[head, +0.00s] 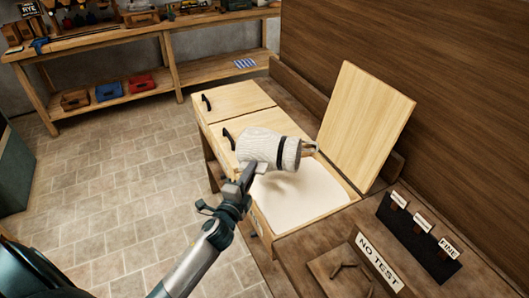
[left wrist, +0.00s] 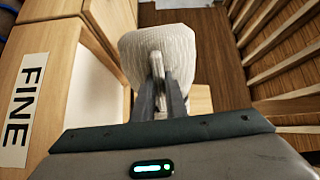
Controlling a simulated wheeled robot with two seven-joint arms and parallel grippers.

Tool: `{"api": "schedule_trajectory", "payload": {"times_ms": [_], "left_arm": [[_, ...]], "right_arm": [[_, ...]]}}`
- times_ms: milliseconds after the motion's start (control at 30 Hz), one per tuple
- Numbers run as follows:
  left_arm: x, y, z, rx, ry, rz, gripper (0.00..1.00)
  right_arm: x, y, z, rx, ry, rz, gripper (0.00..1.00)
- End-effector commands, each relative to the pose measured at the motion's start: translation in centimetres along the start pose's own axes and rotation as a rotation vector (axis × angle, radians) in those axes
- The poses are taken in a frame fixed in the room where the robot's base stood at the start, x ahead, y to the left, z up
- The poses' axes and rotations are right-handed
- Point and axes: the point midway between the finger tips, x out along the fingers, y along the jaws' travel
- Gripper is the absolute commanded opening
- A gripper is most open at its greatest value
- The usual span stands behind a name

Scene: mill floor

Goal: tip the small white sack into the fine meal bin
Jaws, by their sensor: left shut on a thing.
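The small white sack (head: 268,149) is a pale, ribbed bundle with a dark band near its tied neck. It lies on its side in the air above the open bin, its neck pointing right. My left gripper (head: 247,180) is shut on it; in the left wrist view the fingers (left wrist: 160,95) pinch a fold of the sack (left wrist: 190,50). The fine meal bin (head: 350,197) is open, its lid (head: 366,125) raised, with pale meal (head: 295,192) inside. A FINE label (left wrist: 24,98) shows on its front in the left wrist view. My right gripper is not in view.
Two closed bin lids (head: 233,101) with black handles lie beyond the open bin. A shelf bench (head: 120,50) is at the back. The tiled floor (head: 110,190) at left is clear.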

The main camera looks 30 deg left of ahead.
Motion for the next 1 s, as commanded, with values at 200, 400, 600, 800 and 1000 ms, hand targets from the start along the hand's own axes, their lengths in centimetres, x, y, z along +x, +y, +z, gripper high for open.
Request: {"api": "schedule_trajectory", "payload": {"times_ms": [200, 400, 600, 800, 1000], "left_arm": [[0.0, -1.2, -0.1, -0.271, -0.002, -0.009, 0.0], [0.0, -2.5, -0.2, -0.631, -0.002, -0.018, 0.0], [0.0, -3.5, -0.3, -0.908, -0.001, -0.026, 0.0], [0.0, -4.2, -0.4, -1.15, -0.001, -0.032, 0.0], [0.0, -5.0, -0.5, -1.373, 0.001, -0.038, 0.0]], "right_arm": [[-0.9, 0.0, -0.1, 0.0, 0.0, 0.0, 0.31], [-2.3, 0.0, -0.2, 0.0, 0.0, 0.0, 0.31], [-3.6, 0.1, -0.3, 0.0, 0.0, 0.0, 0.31], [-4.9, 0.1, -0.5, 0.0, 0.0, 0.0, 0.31], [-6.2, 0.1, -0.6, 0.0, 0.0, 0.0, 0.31]]}}
